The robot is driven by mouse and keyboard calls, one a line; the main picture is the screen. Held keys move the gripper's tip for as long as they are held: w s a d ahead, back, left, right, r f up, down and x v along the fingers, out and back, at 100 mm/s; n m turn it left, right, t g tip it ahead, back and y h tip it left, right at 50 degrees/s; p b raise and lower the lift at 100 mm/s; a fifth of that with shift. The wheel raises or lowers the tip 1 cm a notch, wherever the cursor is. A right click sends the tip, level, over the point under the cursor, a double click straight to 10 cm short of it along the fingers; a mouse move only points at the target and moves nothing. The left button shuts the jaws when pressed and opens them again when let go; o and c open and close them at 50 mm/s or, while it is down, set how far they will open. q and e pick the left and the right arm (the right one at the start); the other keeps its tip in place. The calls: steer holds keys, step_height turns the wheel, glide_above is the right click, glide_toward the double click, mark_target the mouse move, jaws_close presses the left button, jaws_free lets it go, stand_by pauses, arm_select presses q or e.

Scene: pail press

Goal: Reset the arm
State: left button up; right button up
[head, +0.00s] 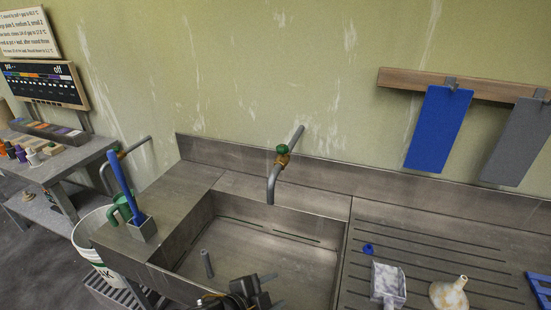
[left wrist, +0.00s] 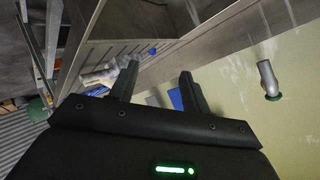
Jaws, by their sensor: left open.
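My left gripper (head: 268,290) shows at the bottom centre of the head view, dark, over the steel sink basin (head: 290,265). In the left wrist view its two fingers (left wrist: 158,75) stand wide apart with nothing between them. Part of the gripper and the arm behind it are cut off by the lower frame edge. My right gripper is in neither view.
The brass tap (head: 283,158) stands behind the basin. A white pail (head: 93,238) stands left. Blue (head: 438,128) and grey (head: 516,143) cloths hang on the wall.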

arm_select(q)
steer(key=s+a+f+n+g+y, duration=0.2)
steer(key=s+a+f+n+y, duration=0.15)
steer(key=s+a+n, duration=0.35)
steer(key=s+a+f+n+g+y, duration=0.1)
steer(key=s+a+f+n+y, duration=0.15)
steer(key=s+a+f, duration=0.5)
steer(key=s+a+f+n+g+y, duration=0.1)
steer(key=s+a+n+g+y, duration=0.1)
steer(key=s+a+n, duration=0.6)
step_height(320, 180, down, 33)
steer(key=w+a+m+g+b, duration=0.1)
steer(key=a+m+b, duration=0.15)
steer(key=b, duration=0.35)
steer(key=s+a+f+g+b, duration=0.1)
steer(key=s+f+b, duration=0.3)
steer(key=s+f, duration=1.1)
step_height(320, 180, down, 3)
steer(key=shift+a+f, duration=0.1)
steer(key=shift+a, duration=0.25)
